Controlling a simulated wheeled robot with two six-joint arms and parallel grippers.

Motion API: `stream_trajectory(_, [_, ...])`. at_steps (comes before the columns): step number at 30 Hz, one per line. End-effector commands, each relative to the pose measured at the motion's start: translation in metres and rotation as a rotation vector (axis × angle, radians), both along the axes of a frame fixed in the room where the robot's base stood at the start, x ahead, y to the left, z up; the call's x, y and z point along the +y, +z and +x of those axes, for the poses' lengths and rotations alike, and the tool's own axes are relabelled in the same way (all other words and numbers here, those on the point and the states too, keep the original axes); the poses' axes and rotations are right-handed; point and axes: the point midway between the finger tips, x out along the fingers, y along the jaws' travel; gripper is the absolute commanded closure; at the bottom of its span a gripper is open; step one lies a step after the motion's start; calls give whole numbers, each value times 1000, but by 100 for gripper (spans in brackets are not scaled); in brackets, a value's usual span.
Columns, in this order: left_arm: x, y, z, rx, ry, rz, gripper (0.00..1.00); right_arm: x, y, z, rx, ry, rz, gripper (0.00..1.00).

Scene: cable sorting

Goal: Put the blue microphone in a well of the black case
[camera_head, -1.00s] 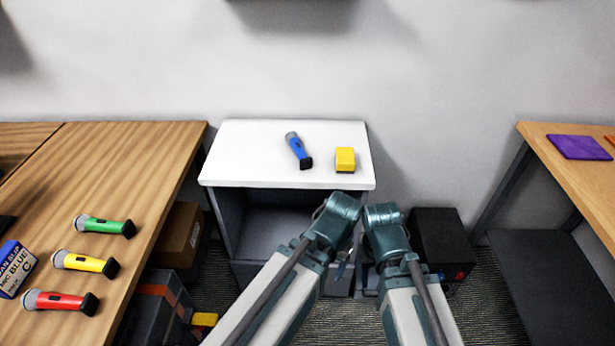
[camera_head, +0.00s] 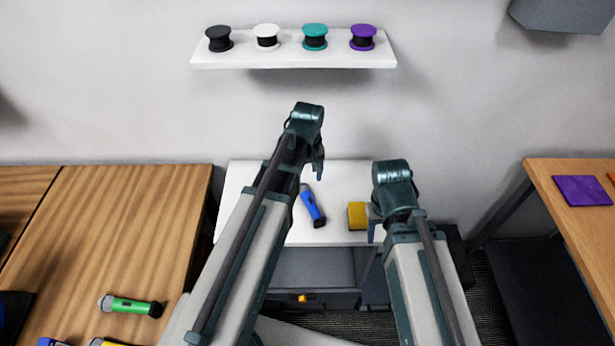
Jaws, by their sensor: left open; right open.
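The blue microphone (camera_head: 314,210) lies on the white tabletop (camera_head: 240,190), its dark end toward me. My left gripper (camera_head: 319,176) hangs above the tabletop, near the microphone's far end in the picture. It is open and empty, and its fingers are small and partly hidden by my arm. My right gripper (camera_head: 373,231) is open and empty, beside a yellow block at the right of the tabletop. The black case cannot be made out for certain; a dark object (camera_head: 15,312) is cut off at the left edge.
The yellow block (camera_head: 356,215) sits right of the microphone. A wall shelf (camera_head: 290,60) holds several spools above. A green microphone (camera_head: 131,306) lies on the left wooden table (camera_head: 130,220). A purple pad (camera_head: 582,190) lies on the right table.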

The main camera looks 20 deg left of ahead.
Motion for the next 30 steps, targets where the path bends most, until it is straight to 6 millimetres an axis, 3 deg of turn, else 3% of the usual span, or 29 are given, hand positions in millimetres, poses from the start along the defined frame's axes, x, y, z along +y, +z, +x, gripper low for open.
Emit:
stream_trajectory(4, [4,5,3,-2,25,-2,28,0,5,0,0,0,0,50])
stream_trajectory(11, [3,-4,3,-2,23,-2,28,0,-4,0,0,0,0,50])
stream_trajectory(30, [3,-83,3,-2,21,-2,28,0,-82,0,0,0,0,50])
